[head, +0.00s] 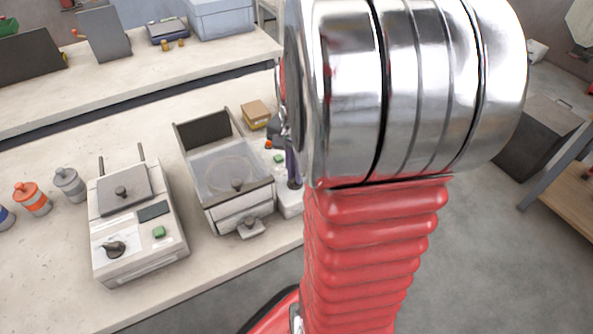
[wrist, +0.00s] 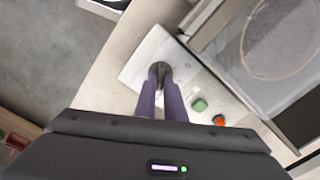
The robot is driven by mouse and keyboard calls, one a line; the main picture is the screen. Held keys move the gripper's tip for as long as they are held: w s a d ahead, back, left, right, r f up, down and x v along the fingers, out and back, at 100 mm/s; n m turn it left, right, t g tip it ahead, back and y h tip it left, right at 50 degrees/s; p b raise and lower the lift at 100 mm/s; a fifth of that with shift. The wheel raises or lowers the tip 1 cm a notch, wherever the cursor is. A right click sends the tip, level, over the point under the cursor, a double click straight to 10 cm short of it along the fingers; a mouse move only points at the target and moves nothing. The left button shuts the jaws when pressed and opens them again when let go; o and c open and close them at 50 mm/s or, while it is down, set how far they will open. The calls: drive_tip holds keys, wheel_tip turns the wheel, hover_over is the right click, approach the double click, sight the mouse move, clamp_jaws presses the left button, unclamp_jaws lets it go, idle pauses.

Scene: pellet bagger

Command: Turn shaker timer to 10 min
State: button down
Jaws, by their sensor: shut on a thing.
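The shaker timer knob (wrist: 159,67) is a dark dial on a white control panel (wrist: 143,62), beside a green button (wrist: 199,104). My gripper (wrist: 160,76) has its two purple fingers shut on the knob, one at each side. The knob's pointer and any scale marks are hidden or too small to read. In the head view my gripper (head: 292,175) reaches down to the panel (head: 289,208), partly hidden by my arm. The shaker (head: 226,180), with a clear lid over a round sieve, stands left of the panel.
A second white machine (head: 138,235) with its own dark dial and green button stands further left. An orange-banded canister (head: 32,198) and a grey one (head: 69,184) are beside it. A yellow-brown box (head: 255,112) lies behind the shaker. The bench front is clear.

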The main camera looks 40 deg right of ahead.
drive_tip(key=shift+d, duration=0.1)
idle(0.4)
drive_tip(key=c, duration=1.8)
unclamp_jaws()
drive_tip(key=shift+c, duration=0.2)
wheel_tip(320, 180, up, 14)
drive_tip(key=shift+f, duration=0.1)
